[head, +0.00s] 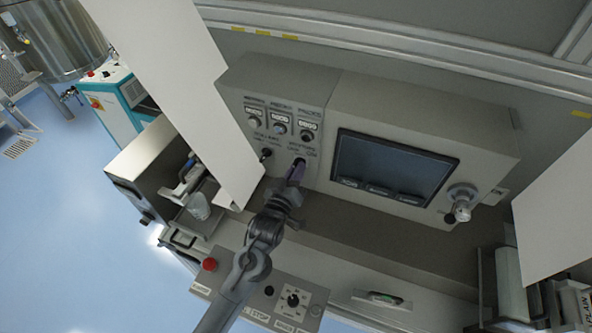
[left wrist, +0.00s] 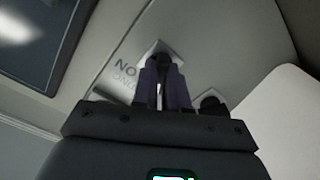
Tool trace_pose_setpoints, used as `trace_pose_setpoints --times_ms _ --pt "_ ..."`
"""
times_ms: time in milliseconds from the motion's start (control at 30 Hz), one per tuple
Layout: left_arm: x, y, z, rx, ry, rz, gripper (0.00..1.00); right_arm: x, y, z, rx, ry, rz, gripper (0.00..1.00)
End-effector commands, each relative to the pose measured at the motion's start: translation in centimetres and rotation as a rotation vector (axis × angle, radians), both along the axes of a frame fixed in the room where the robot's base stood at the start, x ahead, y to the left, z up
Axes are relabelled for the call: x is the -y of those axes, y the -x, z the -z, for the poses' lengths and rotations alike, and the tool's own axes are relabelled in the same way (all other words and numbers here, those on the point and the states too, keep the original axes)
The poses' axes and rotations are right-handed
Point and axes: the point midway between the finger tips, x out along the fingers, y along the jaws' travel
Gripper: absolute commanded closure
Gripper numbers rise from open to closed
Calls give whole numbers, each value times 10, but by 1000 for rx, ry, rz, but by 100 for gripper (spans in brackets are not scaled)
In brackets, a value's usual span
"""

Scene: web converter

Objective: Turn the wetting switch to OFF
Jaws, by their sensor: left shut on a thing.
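The small dark switch (head: 300,161) sits low on the left section of the grey control panel (head: 262,80), beside a label too small to read surely. My left gripper (head: 295,173) reaches up to it from below and is shut on it. In the left wrist view the switch (left wrist: 161,50) shows between the two fingertips (left wrist: 163,68) on a light plate. Letters that look like NO or an upside-down ON stand to its left. The fingers hide much of the switch, so its exact turn cannot be told. My right gripper is not in view.
A second dark switch (head: 265,154) is close to the left, also in the left wrist view (left wrist: 210,104). Several round buttons (head: 280,128) are above. A dark screen (head: 392,168) and a silver knob (head: 460,205) are to the right. A red button (head: 210,264) is below.

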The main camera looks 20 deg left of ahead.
Motion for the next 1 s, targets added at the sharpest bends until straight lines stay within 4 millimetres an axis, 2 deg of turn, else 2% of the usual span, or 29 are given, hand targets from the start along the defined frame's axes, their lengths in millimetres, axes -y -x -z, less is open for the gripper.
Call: trace_pose_setpoints --times_ms 333,367,500,833,1000 --pt "0 0 -1 3 6 -2 100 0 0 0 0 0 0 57" --pt "0 0 -1 3 6 -2 84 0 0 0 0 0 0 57" --pt "0 0 -1 2 5 -1 63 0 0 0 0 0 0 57" --pt "0 1 0 -1 4 -1 62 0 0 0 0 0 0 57" --pt "0 15 1 -1 4 0 62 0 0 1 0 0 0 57"
